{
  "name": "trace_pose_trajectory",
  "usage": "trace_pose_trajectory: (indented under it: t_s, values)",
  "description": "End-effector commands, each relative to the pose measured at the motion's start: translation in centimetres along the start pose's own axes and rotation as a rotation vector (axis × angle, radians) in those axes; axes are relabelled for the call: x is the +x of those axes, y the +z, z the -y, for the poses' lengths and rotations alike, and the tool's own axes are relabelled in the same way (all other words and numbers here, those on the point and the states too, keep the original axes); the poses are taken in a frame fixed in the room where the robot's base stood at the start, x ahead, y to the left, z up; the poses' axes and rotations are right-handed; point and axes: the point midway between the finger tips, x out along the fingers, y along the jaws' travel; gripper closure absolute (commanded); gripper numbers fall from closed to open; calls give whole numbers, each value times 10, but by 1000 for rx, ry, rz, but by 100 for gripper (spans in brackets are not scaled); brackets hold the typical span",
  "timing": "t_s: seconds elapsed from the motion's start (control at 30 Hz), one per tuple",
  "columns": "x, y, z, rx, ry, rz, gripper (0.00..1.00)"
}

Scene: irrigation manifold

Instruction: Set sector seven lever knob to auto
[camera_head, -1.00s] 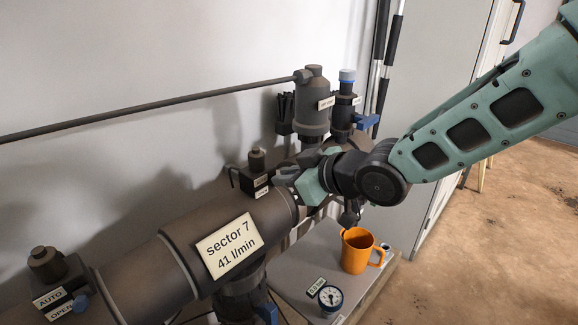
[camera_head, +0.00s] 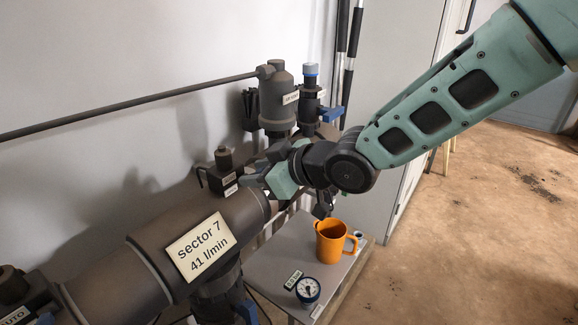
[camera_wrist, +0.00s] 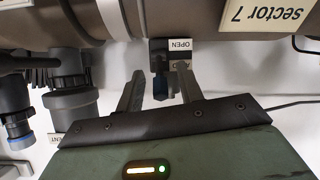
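The sector 7 sign (camera_head: 200,247), reading 41 l/min, sits on the thick brown pipe. A small dark valve block (camera_head: 217,180) with pale labels stands behind the pipe, right of the sign. My gripper (camera_wrist: 158,75) is open, with a finger on each side of the knob and gaps visible. In the head view my gripper (camera_head: 262,178) is just right of the block and hides the knob.
Another valve block (camera_head: 14,290) with an AUTO label is at the left edge. A filter canister (camera_head: 277,100) and a blue-handled valve (camera_head: 332,113) stand behind my wrist. An orange mug (camera_head: 330,243) and a gauge (camera_head: 308,289) are on the grey board below. Open floor lies right.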

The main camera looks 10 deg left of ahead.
Motion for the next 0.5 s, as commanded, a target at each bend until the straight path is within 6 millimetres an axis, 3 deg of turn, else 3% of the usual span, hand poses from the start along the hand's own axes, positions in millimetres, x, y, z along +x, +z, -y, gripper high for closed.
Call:
trace_pose_trajectory:
  t_s: [0.5]
  values:
    - [-115, -2, -1, -2, 4, 2, 63]
